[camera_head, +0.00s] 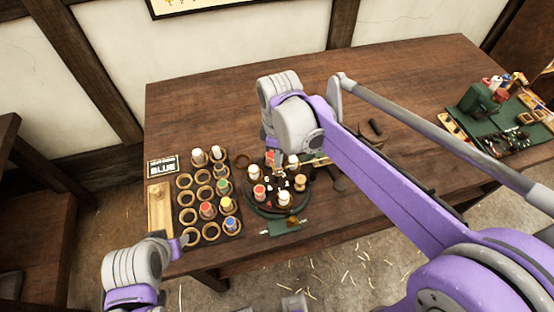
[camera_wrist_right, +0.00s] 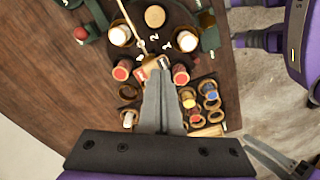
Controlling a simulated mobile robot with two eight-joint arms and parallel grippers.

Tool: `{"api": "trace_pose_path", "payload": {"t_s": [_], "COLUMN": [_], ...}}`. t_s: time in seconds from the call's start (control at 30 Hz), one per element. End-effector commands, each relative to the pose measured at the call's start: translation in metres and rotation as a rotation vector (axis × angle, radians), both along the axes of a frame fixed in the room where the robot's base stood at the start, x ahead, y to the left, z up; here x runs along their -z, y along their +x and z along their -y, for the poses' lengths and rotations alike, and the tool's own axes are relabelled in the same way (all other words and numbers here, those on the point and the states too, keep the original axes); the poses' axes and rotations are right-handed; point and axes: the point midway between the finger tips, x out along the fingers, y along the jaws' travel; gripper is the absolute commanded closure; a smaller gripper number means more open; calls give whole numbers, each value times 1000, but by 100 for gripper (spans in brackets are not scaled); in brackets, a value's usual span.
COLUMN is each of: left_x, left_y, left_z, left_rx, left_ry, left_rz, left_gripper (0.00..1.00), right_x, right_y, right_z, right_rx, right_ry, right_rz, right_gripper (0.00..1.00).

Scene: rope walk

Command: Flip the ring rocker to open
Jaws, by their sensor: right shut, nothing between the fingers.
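A round dark turntable-like stand (camera_head: 262,209) sits near the table's front edge, with white- and red-topped spools around it.
A rack of rings (camera_head: 187,197) with several coloured spools stands left of the stand. A green mat (camera_head: 477,135) with tools and bottles lies at the far right. The back of the table is clear.

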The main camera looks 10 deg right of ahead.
Motion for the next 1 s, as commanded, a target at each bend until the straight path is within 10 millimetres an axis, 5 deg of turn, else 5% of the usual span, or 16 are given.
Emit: {"api": "trace_pose_path", "payload": {"t_s": [0.6, 1.0], "left_x": [-39, -41], "left_y": [17, 18], "left_z": [0, 0], "left_rx": [0, 0], "left_ry": [0, 0], "left_rz": [32, 33], "left_gripper": [50, 50], "right_x": [-53, -55], "right_y": [1, 0], "right_z": [0, 0], "right_rx": [0, 0], "right_ry": [0, 0], "right_rz": [2, -1], "right_gripper": [100, 100]}}
